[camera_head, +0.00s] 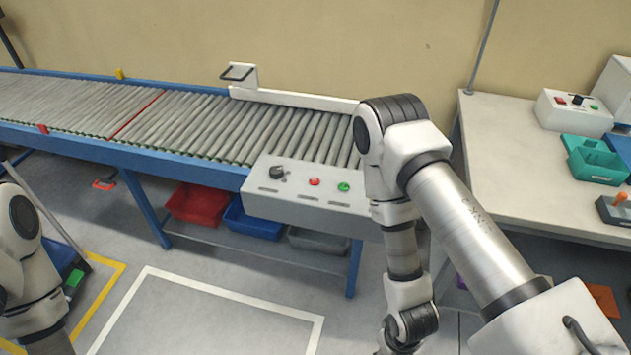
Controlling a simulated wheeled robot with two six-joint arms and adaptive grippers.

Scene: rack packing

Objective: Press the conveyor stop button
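The conveyor (215,128) is a blue-framed bed of grey rollers along the wall. A grey control box (295,207) is mounted on its near side, toward the right end. On the box's top are a black knob (278,172), a red button (314,182) and a green button (344,187). My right arm stands just right of the box and hangs down in front of the conveyor's end; its gripper is out of the picture. Part of my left arm shows at the lower left edge, and its gripper is out of view too.
A white table (505,150) at the right holds another control box (573,112) and a teal bin (597,163). Red (197,204), blue (252,219) and grey bins sit under the conveyor. The floor inside the white outline (235,299) is clear.

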